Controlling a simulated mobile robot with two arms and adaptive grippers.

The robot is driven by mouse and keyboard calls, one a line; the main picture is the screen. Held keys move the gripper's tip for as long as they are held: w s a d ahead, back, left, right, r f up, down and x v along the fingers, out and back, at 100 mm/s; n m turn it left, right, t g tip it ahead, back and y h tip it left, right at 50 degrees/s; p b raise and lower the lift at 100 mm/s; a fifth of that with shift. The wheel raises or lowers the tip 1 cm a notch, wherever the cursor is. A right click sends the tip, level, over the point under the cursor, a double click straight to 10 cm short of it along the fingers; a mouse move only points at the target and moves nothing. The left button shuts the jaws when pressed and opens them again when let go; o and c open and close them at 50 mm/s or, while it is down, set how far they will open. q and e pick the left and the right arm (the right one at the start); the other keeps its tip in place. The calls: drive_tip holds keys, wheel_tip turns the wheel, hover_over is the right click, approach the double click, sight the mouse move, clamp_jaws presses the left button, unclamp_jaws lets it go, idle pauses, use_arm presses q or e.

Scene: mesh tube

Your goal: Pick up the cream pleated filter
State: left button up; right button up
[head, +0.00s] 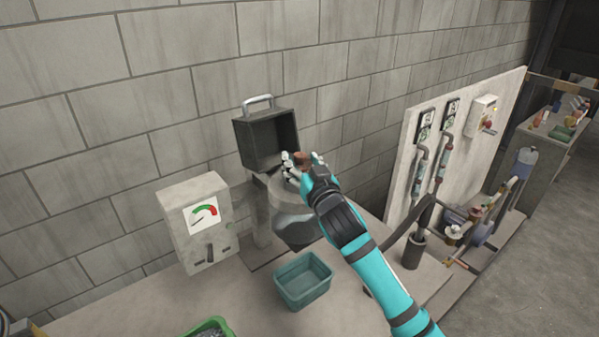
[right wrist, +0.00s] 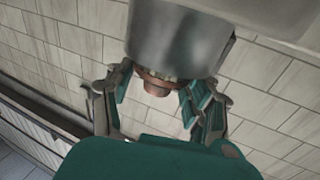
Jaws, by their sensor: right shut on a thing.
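The filter (right wrist: 158,77) shows in the right wrist view as a brown end cap with a short knob and a thin band of cream pleats. The rest of it is hidden by the grey metal housing (right wrist: 178,38). My right gripper (right wrist: 160,90) has its fingers on both sides of the cap and is shut on it. In the head view my right gripper (head: 303,166) is above the round grey housing (head: 292,206), and a bit of the brown cap shows between the fingers. I cannot tell how deep the filter sits. My left gripper is not in view.
An open dark lid (head: 262,141) with a handle stands behind the housing, near the block wall. A gauge box (head: 200,222) is to the left. A teal bin (head: 303,280) and a green basket (head: 212,326) stand in front. A pipe panel (head: 462,150) is to the right.

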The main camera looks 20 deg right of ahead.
drive_tip(key=shift+f, duration=0.1)
drive_tip(key=shift+c, duration=0.8)
